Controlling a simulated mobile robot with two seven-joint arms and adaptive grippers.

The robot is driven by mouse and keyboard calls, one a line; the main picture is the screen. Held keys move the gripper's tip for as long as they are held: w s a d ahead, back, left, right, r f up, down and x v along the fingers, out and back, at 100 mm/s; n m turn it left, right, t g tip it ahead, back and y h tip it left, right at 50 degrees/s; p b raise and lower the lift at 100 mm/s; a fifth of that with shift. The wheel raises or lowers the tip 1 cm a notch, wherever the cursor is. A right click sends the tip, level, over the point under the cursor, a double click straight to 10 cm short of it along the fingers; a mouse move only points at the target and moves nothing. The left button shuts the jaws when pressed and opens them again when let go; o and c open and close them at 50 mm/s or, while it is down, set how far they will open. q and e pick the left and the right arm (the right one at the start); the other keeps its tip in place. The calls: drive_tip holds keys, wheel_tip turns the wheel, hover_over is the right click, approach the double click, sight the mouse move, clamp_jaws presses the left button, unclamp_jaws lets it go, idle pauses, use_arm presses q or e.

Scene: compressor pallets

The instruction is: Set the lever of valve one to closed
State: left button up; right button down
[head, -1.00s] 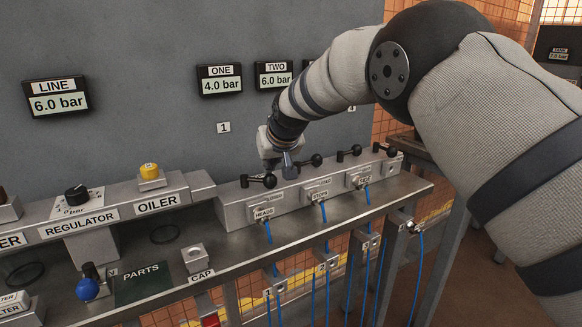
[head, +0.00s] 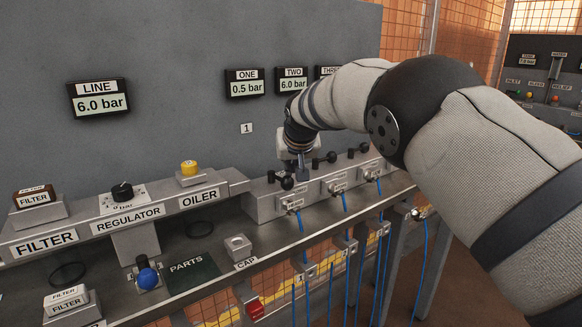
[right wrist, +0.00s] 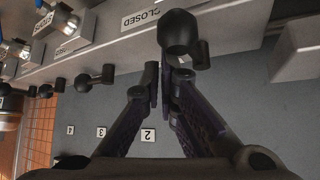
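Valve one is the leftmost valve on the grey manifold (head: 265,207). Its black ball-ended lever (head: 287,184) points toward the front right of its pivot. In the right wrist view the lever's ball (right wrist: 180,35) is large, just beyond my fingertips, with a CLOSED label (right wrist: 140,18) nearby. My right gripper (head: 302,178) is just right of the ball, pointing down; in the wrist view its fingers (right wrist: 163,78) are together with nothing between them. I cannot tell whether they touch the lever. Display ONE (head: 245,83) reads 0.5 bar. My left gripper is out of view.
The levers of the other valves (head: 331,157) stand close on the right of my gripper. Display TWO (head: 291,80) reads 6.0 bar. The regulator (head: 122,191), oiler (head: 189,169) and cap (head: 238,243) are to the left. Blue hoses (head: 345,203) hang in front.

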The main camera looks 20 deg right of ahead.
drive_tip(key=shift+s+a+f, duration=0.15)
drive_tip(key=shift+s+f, duration=0.1)
drive_tip(key=shift+f, duration=0.1)
idle(0.5)
drive_tip(key=shift+r, duration=0.1)
